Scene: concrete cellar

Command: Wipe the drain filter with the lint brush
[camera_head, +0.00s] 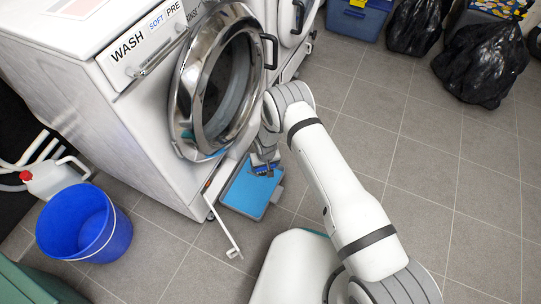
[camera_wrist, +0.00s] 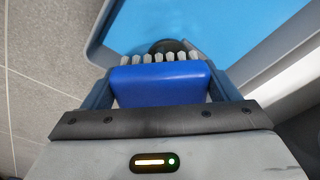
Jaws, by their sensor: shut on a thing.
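My gripper (camera_head: 264,158) is shut on the lint brush, low in front of the washing machine. In the wrist view, the lint brush (camera_wrist: 160,84) has a blue body held between my gripper's fingers (camera_wrist: 165,90) and a row of pale bristles pointing away from me. A dark round thing (camera_wrist: 172,46) shows just behind the bristles and is partly hidden by them; it may be the drain filter. It seems to lie over a blue tray (camera_wrist: 215,22). I cannot tell whether the bristles touch it. In the head view my gripper hides the filter.
A narrow flap (camera_head: 224,222) juts out low. A blue bucket (camera_head: 84,226) and a jug (camera_head: 50,178) stand left.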

